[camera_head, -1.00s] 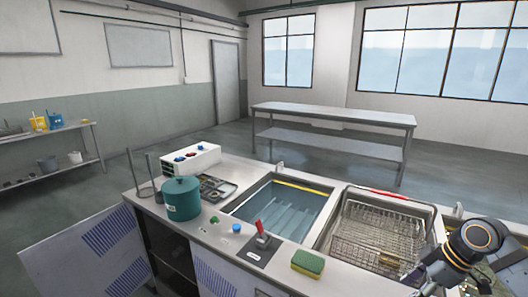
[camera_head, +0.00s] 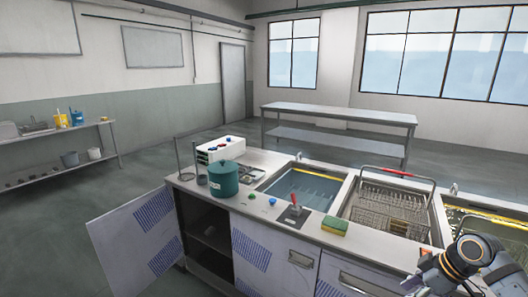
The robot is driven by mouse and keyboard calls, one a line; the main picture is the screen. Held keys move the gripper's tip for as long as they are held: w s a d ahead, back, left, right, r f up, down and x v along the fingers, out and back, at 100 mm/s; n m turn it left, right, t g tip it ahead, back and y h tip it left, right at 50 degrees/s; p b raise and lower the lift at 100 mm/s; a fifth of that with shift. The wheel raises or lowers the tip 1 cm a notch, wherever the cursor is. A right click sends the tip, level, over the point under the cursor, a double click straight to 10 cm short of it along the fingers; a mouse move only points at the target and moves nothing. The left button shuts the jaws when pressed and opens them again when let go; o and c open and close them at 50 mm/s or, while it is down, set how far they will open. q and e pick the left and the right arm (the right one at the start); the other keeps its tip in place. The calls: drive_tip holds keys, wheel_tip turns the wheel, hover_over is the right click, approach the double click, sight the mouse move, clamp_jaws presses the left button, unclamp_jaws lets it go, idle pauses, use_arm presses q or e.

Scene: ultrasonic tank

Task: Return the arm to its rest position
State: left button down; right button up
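My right arm (camera_head: 470,258) shows at the lower right corner, in front of the counter's right end. Its gripper is at or beyond the bottom edge and I cannot make out its fingers. My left arm and gripper are not in view. The counter holds a water-filled tank (camera_head: 305,188) and, to its right, a wire basket (camera_head: 385,208) with a red handle (camera_head: 396,172) in a second basin.
A teal pot (camera_head: 223,180), a white control box (camera_head: 221,150), a red lever (camera_head: 294,199) and a green-yellow sponge (camera_head: 334,225) stand on the counter. A cabinet door (camera_head: 135,235) hangs open at the left. A steel table (camera_head: 340,115) stands behind, with clear floor between.

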drive_tip(key=s+d+f+m+h, duration=0.1)
drive_tip(key=d+f+m, duration=0.15)
drive_tip(key=f, duration=0.65)
drive_tip(key=s+d+f+m+h+p, duration=0.1)
drive_tip(key=d+f+m, duration=0.15)
drive_tip(key=f, duration=0.65)
drive_tip(key=s+d+f+m+h, duration=0.1)
drive_tip(key=s+d+f+m, duration=0.15)
drive_tip(key=f, duration=0.75)
drive_tip(key=s+a+f+m+h, duration=0.1)
drive_tip(key=s+a+f+m, duration=0.1)
drive_tip(key=s+f, duration=0.85)
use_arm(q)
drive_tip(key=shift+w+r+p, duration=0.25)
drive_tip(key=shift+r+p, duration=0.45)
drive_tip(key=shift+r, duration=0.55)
use_arm(e)
drive_tip(key=s+a+f, duration=0.4)
drive_tip(key=s+a, duration=0.1)
drive_tip(key=s, duration=0.3)
drive_tip(key=s+a+f+g, duration=0.1)
drive_tip(key=s+a+f, duration=0.3)
drive_tip(key=s, duration=0.4)
drive_tip(key=s+a+f, duration=0.5)
drive_tip(key=s+f, duration=0.1)
drive_tip(key=s, duration=0.2)
drive_tip(key=shift+s+a+g, duration=0.35)
drive_tip(key=shift+g, duration=0.05)
